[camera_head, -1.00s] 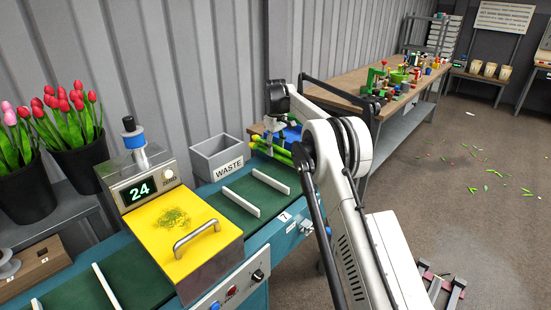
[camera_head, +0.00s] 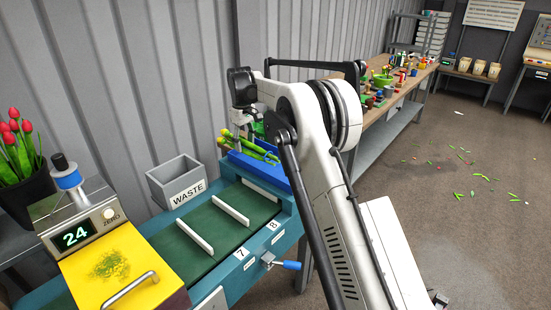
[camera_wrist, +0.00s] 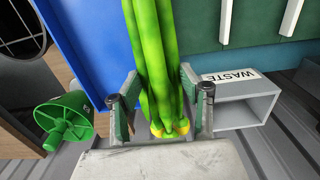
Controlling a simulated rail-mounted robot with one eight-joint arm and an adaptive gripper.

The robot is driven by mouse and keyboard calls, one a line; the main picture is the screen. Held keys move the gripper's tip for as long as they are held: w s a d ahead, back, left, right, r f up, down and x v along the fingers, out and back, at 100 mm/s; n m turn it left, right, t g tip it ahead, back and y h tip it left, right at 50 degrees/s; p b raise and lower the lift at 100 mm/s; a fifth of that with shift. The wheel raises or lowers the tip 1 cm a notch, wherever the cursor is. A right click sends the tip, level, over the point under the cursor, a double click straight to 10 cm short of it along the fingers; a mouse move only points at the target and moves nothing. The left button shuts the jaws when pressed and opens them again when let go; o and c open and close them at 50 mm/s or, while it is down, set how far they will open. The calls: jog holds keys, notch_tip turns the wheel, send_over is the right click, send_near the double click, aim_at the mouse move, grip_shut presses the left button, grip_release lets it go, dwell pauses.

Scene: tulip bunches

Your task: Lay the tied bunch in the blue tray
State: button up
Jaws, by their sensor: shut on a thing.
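The bunch (camera_head: 256,149) is a bundle of green stems, held lengthwise over the blue tray in the head view. In the wrist view the bunch (camera_wrist: 157,55) runs between my fingers, with yellowish ends close to the palm; no tie shows. My gripper (camera_wrist: 160,102) is shut on the stems. In the head view my gripper (camera_head: 243,128) points down above the tray. The blue tray (camera_head: 262,172) sits at the bench's far end, partly hidden by my arm. The blue tray (camera_wrist: 85,45) shows left of and behind the stems in the wrist view. I cannot tell whether they touch.
A grey WASTE bin (camera_head: 176,181) stands beside the tray, against the wall. The green belt (camera_head: 215,222) with white dividers is empty. A green spool (camera_wrist: 65,121) lies close to my gripper in the wrist view. A yellow scale plate (camera_head: 120,270) is nearer.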

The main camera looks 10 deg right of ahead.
jog(key=w+d+f, duration=0.1)
jog(key=d+f, duration=0.1)
jog(key=d, duration=0.1)
jog(key=w+d+f, duration=0.1)
jog(key=d+f, duration=0.1)
jog(key=d, duration=0.1)
jog(key=w+d+f, duration=0.2)
jog(key=d, duration=0.1)
jog(key=shift+w+d+f+p, duration=0.1)
jog(key=shift+d+f+p, duration=0.2)
jog(key=shift+d, duration=0.1)
jog(key=shift+f, duration=2)
jog(key=shift+f, duration=0.15)
jog(key=o, duration=1.2)
